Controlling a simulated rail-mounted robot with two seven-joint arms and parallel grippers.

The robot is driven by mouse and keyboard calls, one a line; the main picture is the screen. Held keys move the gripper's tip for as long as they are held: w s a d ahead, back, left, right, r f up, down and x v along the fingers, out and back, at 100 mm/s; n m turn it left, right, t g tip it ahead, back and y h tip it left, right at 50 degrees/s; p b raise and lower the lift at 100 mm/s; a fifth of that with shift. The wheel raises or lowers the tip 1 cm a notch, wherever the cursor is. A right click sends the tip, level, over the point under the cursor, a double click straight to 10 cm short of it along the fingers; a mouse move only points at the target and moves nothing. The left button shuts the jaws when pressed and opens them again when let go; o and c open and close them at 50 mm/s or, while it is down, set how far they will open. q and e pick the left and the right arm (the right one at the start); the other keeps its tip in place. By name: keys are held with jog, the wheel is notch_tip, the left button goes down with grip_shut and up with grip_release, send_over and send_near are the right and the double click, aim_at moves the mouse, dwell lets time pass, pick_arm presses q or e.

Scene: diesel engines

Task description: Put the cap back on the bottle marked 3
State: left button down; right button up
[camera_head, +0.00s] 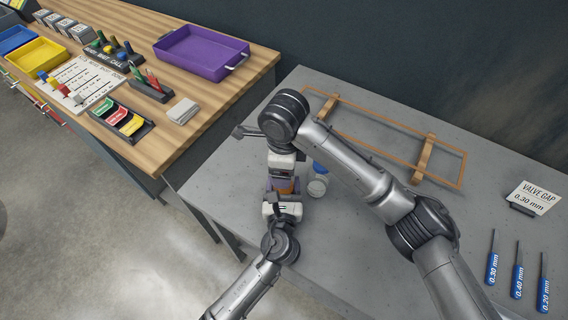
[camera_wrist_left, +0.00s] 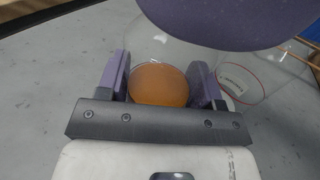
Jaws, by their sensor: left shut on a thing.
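A clear bottle with orange contents (camera_wrist_left: 158,86) stands between the purple fingers of my left gripper (camera_wrist_left: 160,78), which is shut on it. In the head view the left gripper (camera_head: 284,193) reaches it from below. My right gripper (camera_head: 284,176) is close above the same spot, its fingers mostly hidden. A large purple rounded shape (camera_wrist_left: 230,18) covers the top of the left wrist view; I cannot tell whether it is a cap or part of the right gripper. No number 3 is readable on the held bottle.
A clear container with a red line and label (camera_wrist_left: 250,82) stands right beside the held bottle. A blue-topped item (camera_head: 319,167) and a pale round item (camera_head: 317,188) sit by the right arm. A wooden frame (camera_head: 425,158) and blue-handled feeler tools (camera_head: 517,282) lie farther right.

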jog(key=shift+r, duration=2.25)
jog(key=shift+c, duration=0.2)
